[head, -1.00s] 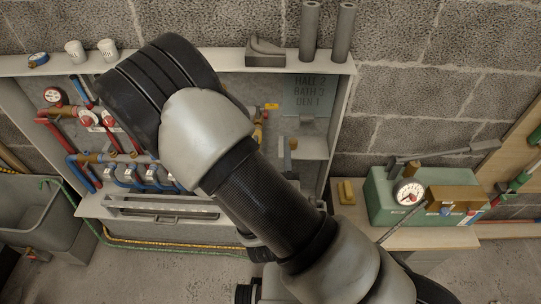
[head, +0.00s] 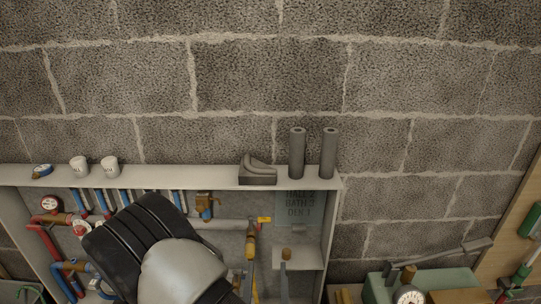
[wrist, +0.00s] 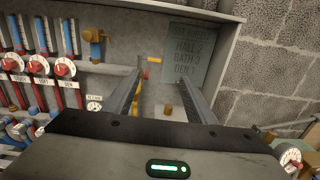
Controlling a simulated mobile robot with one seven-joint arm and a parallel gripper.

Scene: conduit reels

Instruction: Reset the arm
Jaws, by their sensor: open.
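My gripper (wrist: 165,95) shows in the wrist view with its two fingers apart and nothing between them. It points toward the right part of the manifold cabinet (wrist: 215,14), near the lettered plate (wrist: 185,50). In the head view my arm covers the lower middle of the cabinet (head: 333,215), and the gripper itself is out of sight there. I cannot tell how far the fingertips are from the cabinet's back.
Red and blue pipes (head: 45,260) fill the cabinet's left. A green box (head: 375,288) stands at lower right. The block wall above is clear.

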